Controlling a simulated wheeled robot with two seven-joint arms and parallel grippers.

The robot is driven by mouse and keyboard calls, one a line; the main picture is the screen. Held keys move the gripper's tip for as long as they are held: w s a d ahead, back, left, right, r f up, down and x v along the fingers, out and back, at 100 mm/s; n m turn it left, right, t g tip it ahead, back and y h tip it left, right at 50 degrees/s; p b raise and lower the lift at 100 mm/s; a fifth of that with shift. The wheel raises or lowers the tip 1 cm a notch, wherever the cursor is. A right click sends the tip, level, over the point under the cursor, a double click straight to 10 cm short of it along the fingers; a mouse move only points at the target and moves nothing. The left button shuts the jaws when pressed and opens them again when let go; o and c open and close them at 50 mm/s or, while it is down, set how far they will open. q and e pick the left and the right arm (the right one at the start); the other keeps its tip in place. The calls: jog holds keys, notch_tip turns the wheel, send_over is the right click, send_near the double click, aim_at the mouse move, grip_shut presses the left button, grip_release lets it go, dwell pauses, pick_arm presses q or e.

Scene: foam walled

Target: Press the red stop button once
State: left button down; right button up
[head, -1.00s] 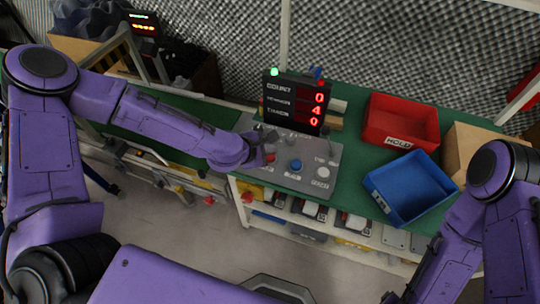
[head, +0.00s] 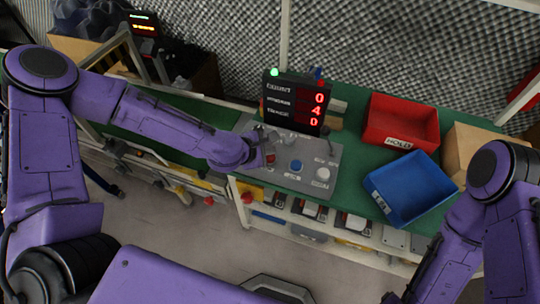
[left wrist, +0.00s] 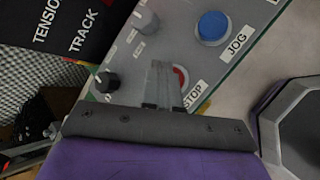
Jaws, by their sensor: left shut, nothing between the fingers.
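The red stop button (head: 270,159) is on the grey control panel (head: 306,184), left of the blue button (head: 296,166). In the left wrist view the red button (left wrist: 181,74) shows beside the STOP label (left wrist: 194,96), partly hidden behind my fingers. My left gripper (left wrist: 161,66) is shut and empty, with its fingertips over the panel close to the red button. I cannot tell whether they touch it. The left gripper (head: 272,143) also shows small in the head view. My right gripper is out of view.
A white button (head: 322,174) and several knobs share the panel. A display box (head: 296,101) with red digits stands behind it. A red bin (head: 401,122) and a blue bin (head: 410,190) sit to the right on the green bench.

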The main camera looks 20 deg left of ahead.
aim_at(268, 158)
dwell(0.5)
pick_arm(q)
jog(key=shift+f+b, duration=0.4)
jog(key=shift+f+b, duration=0.45)
jog(key=shift+f, duration=0.1)
dwell(0.5)
jog(key=shift+r, duration=0.15)
jog(key=shift+r+p, duration=0.8)
jog(key=shift+p, duration=0.05)
notch_tip(268, 158, up, 5)
jog(key=p, duration=0.4)
jog(key=shift+r+p, duration=0.1)
jog(key=shift+p, duration=0.3)
